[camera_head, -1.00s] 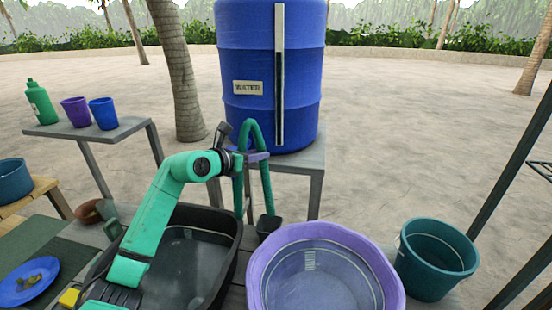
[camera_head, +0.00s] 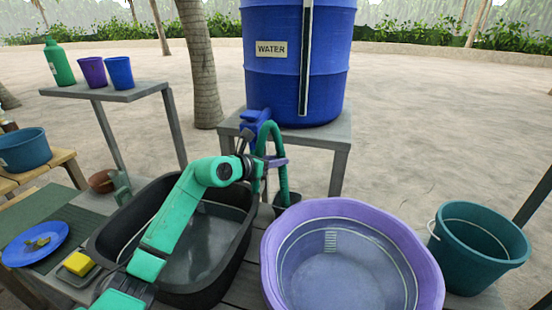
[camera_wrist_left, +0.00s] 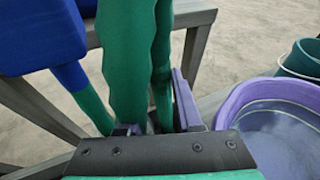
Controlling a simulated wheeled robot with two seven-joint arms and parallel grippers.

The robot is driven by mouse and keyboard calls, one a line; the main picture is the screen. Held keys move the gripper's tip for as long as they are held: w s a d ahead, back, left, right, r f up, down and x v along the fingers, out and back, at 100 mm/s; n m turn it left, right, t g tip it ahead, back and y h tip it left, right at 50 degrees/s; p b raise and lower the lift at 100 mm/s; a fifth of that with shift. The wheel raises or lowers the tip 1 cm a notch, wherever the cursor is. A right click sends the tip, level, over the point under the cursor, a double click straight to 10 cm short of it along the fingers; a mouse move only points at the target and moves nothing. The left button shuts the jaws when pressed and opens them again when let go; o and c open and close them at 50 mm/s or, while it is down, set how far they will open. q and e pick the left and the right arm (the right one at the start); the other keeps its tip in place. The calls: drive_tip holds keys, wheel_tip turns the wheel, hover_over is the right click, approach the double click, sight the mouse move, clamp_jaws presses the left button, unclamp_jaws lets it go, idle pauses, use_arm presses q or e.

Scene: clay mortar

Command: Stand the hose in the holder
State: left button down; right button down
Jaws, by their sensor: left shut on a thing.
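The green hose (camera_head: 270,128) arches up beside the blue tap (camera_head: 254,124) under the water barrel, and its right strand runs down toward a small dark holder (camera_head: 288,199). I cannot tell whether its lower end is inside the holder. My left gripper (camera_head: 275,162) is shut on the hose below the arch, with a purple finger showing. In the left wrist view the hose (camera_wrist_left: 128,60) rises between the fingers, with the blue tap (camera_wrist_left: 42,35) to its left. The holder is not clear in that view. My right gripper is out of view.
The blue barrel (camera_head: 297,62) stands on a grey stand (camera_head: 322,136). A black basin (camera_head: 240,240) lies under my left arm. A purple tub (camera_head: 270,250) is right of it, with a teal bucket (camera_head: 478,275) further right. A plate, sponge and cups are at left.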

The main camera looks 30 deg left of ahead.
use_arm(q)
drive_tip(key=shift+f, duration=0.35)
unclamp_jaws()
drive_tip(key=r+v, duration=0.2)
drive_tip(key=v, duration=0.7)
idle(0.4)
idle(0.5)
